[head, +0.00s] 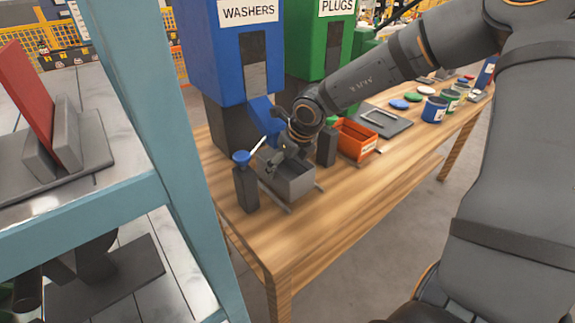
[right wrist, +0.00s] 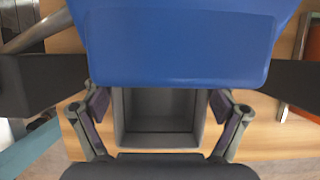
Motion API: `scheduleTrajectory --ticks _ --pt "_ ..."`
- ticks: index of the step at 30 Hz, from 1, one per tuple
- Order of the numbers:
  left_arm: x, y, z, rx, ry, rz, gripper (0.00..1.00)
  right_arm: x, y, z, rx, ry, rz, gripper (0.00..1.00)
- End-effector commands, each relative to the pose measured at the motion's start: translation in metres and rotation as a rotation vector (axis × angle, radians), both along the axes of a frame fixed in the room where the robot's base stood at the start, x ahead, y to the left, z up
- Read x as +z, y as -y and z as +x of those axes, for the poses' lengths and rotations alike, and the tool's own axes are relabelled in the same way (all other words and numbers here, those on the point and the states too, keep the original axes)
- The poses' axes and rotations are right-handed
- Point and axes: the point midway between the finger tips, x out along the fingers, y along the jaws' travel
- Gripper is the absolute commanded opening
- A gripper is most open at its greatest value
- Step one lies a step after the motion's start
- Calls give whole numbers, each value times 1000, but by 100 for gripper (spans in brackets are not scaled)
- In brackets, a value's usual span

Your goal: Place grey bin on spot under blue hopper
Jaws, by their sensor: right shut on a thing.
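The grey bin (head: 294,184) is an open box at the near edge of the wooden table, below the blue hopper (head: 230,75) labelled WASHERS. My right gripper (head: 283,160) is over the bin and shut on it. In the right wrist view, the bin (right wrist: 160,138) shows between the two fingers, one at each side wall. Its inside looks empty where it shows. The blue hopper (right wrist: 180,45) covers the far part of the bin there. The spot under the bin is mostly hidden. I cannot tell whether the bin touches the table. My left gripper is not in view.
Dark posts stand left (head: 246,190) and right (head: 326,147) of the bin; a blue knob (head: 241,157) tops the left one. An orange bin (head: 360,146) stands to the right, below the green PLUGS hopper (head: 322,45). A teal rack post (head: 145,110) stands at left.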

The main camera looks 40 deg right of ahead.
Motion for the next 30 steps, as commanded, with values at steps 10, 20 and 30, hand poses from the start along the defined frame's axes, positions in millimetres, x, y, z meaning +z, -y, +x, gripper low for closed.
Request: scheduleTrajectory --ticks 10,20,30 --pt "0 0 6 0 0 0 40 -10 -4 0 0 1 1 41" --pt "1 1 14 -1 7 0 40 -12 -4 0 0 1 1 100" --pt "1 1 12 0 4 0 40 -11 -4 0 0 1 1 100"
